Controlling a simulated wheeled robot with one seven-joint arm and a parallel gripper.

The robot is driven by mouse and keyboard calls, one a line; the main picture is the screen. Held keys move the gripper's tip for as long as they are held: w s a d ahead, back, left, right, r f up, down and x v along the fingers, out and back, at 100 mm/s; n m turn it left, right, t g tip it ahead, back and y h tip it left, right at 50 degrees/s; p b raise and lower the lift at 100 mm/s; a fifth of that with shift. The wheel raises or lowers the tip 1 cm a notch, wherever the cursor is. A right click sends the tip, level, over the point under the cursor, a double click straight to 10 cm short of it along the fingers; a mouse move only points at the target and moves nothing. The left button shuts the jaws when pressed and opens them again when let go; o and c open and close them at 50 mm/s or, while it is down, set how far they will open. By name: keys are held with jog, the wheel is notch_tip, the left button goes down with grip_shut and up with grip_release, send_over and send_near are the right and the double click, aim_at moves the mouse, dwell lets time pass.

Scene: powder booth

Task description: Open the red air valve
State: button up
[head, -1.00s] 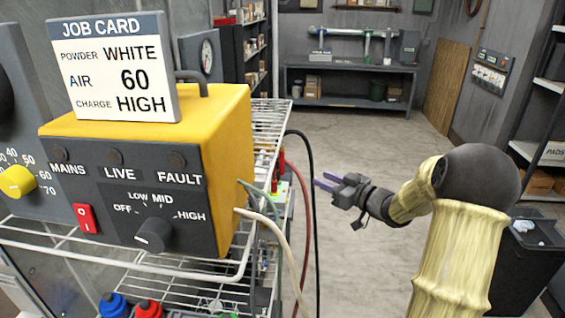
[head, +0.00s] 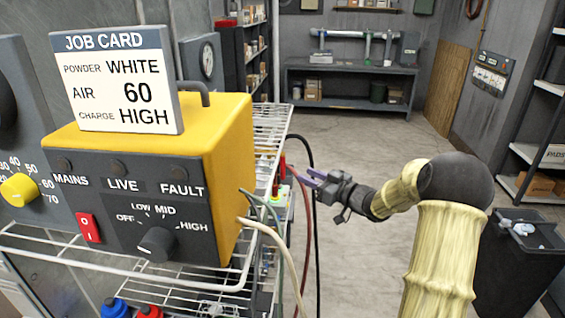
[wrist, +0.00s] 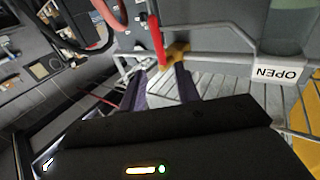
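The red air valve handle (wrist: 156,42) shows in the wrist view as a slim red lever, standing nearly upright beside a brass-coloured valve body (wrist: 178,50) on a grey pipe. My gripper (wrist: 161,72) has its two purple fingers apart, with a gap between them. The lower end of the lever appears between and just beyond the fingertips; I cannot tell whether they touch it. In the head view my gripper (head: 309,177) is at the right side of the wire rack, by the red hose. A white OPEN label (wrist: 278,73) appears upside down right of the valve.
The wire rack (head: 272,118) carries a yellow control box (head: 225,135) with a job card (head: 118,80). Hoses hang along the rack's right side, close to my gripper. A dark bin (head: 515,265) stands at the right. The middle floor (head: 375,150) is clear.

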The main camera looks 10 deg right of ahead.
aim_at(283, 164)
jog(key=p+x, duration=0.2)
jog(key=x, duration=0.8)
jog(key=shift+w+a, duration=0.15)
jog(key=shift+w, duration=0.15)
jog(key=shift+r, duration=0.1)
jog(key=shift+c, duration=0.2)
grip_shut()
